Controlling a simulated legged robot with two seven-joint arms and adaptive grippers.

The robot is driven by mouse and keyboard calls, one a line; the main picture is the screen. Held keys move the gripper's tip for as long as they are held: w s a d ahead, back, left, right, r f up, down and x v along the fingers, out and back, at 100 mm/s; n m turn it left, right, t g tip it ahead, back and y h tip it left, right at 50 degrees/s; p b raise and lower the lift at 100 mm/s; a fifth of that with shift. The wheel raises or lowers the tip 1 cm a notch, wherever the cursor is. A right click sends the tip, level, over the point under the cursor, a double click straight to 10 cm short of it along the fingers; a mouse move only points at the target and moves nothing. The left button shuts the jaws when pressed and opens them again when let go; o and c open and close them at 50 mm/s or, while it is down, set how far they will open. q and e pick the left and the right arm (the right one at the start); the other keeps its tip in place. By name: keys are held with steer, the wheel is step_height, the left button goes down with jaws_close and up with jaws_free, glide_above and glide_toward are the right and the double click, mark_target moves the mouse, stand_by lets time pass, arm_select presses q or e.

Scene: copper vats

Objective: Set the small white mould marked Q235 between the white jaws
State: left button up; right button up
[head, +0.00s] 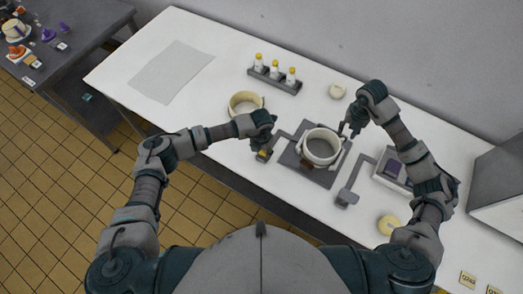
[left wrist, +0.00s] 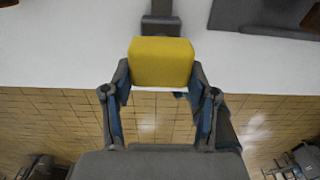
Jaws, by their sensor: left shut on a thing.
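A white ring-shaped mould (head: 320,147) sits on a dark grey plate (head: 289,157) on the white table, with white jaws close around it. I cannot read a Q235 mark on it. My left gripper (head: 264,149) is left of the plate, shut on a yellow block (left wrist: 162,62) at the end of a grey lever (head: 283,135). The yellow block also shows in the head view (head: 262,155). My right gripper (head: 347,131) is just right of the mould's far edge; its fingers are too small to tell open from shut.
A cream ring-shaped vessel (head: 245,97) stands behind my left gripper. A rack (head: 274,83) holds yellow-capped bottles. A second lever (head: 347,193) lies right of the plate, near a grey device (head: 394,173) and a cream disc (head: 388,224). The table's left end is clear around a pale sheet (head: 172,70).

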arm_select(q)
steer(key=shift+s, duration=0.1)
steer(key=o, duration=1.2)
steer(key=shift+o, duration=0.2)
steer(key=shift+d, duration=0.1)
step_height(320, 180, up, 12)
steer(key=shift+w, duration=0.2)
